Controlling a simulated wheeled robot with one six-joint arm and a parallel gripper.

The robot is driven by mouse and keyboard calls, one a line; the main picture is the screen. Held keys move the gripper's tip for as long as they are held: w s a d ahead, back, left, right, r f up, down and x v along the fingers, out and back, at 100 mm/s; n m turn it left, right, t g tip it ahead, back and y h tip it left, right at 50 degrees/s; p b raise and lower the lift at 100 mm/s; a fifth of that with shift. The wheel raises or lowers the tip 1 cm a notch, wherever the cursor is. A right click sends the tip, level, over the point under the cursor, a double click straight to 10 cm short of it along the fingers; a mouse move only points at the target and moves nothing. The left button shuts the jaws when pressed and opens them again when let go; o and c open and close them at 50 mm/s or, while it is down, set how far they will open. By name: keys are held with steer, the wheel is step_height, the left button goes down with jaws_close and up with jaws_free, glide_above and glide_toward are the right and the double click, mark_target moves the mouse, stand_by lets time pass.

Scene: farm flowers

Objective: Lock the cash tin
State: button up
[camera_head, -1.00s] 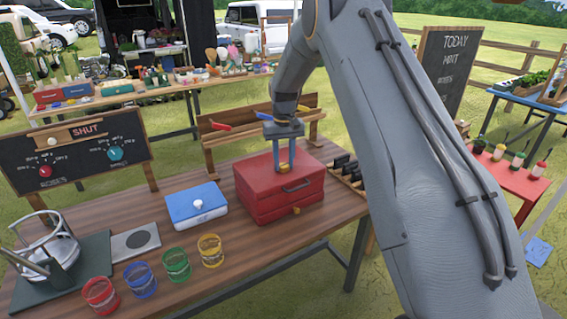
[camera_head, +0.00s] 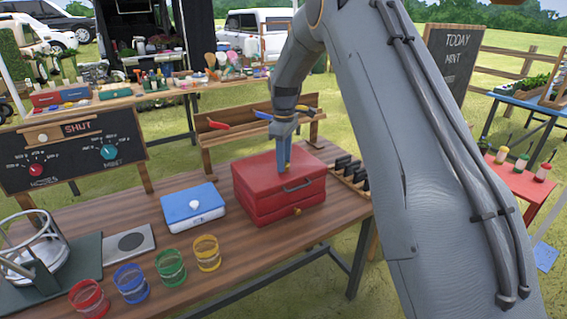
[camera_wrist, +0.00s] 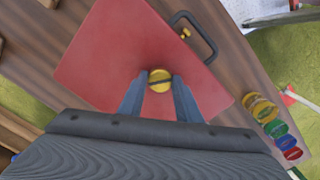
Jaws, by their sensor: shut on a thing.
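The cash tin appears to be the red box (camera_head: 262,190) with a dark handle on its front, standing closed on the wooden table. A small brass piece (camera_head: 298,211) sits low on its front. My gripper (camera_head: 285,168) points straight down at the middle of the lid. In the wrist view, a round yellow knob (camera_wrist: 160,76) with a dark slot across it is on the red lid (camera_wrist: 115,55), between the tips of my gripper (camera_wrist: 160,84). The fingers are shut on the knob.
A blue box (camera_head: 192,205) with a white knob stands left of the tin. Several coloured glass cups, including a yellow one (camera_head: 207,252), line the front. A tool rack (camera_head: 215,150) stands behind, and black holders (camera_head: 347,170) stand close on the right.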

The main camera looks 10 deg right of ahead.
steer(key=n+b, duration=0.1)
steer(key=n, duration=0.5)
stand_by(0.7)
steer(key=o, duration=1.1)
steer(key=shift+r, duration=0.15)
step_height(320, 180, up, 8)
steer(key=shift+f+b, duration=0.2)
steer(key=shift+b, duration=1.05)
